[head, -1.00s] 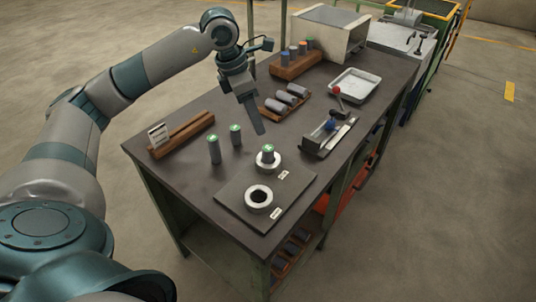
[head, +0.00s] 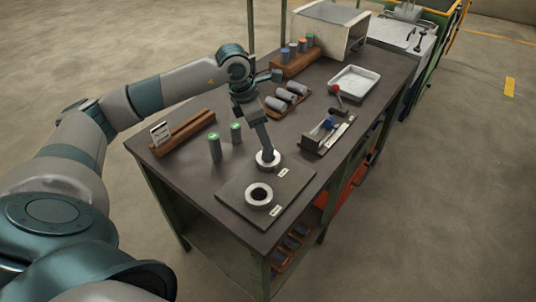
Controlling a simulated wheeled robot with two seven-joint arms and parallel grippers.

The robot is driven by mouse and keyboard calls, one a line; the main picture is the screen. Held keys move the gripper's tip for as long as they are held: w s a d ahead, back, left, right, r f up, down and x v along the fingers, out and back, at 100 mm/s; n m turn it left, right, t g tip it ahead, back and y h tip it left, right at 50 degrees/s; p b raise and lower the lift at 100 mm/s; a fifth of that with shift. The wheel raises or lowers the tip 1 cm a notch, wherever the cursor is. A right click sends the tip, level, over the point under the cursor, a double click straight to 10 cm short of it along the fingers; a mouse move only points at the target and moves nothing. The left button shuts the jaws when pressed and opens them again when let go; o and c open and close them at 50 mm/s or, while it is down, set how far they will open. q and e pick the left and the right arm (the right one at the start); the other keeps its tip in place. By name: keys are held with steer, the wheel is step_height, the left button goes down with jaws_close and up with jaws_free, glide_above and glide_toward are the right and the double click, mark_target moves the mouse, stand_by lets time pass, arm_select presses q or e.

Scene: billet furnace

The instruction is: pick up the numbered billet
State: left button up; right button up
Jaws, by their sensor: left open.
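My left gripper (head: 267,152) points down over the rear white ring (head: 268,165) on the dark plate. Its fingers are open around the place where a third green-topped billet stood in that ring; the gripper hides this billet almost wholly. The front white ring (head: 259,196) is empty. My right gripper is not in view.
A wooden rack with a small card (head: 184,132) lies at the left. A wooden tray of lying billets (head: 287,98), a lever fixture (head: 328,135), a metal tray (head: 355,83) and a metal box (head: 329,30) stand farther back. Small labels lie on the plate.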

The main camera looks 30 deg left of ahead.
mark_target(268, 155)
arm_select(q)
steer(key=shift+d+f+p, duration=0.25)
steer(key=shift+f+p, duration=0.2)
steer(key=shift+p, duration=0.05)
steer(key=p+x, duration=0.1)
steer(key=x, duration=0.2)
steer(key=shift+d+p, duration=0.1)
steer(key=shift+p, duration=0.2)
steer(key=shift+w+f, duration=0.2)
steer(key=shift+f, duration=0.35)
steer(key=shift+r, duration=0.1)
jaws_close()
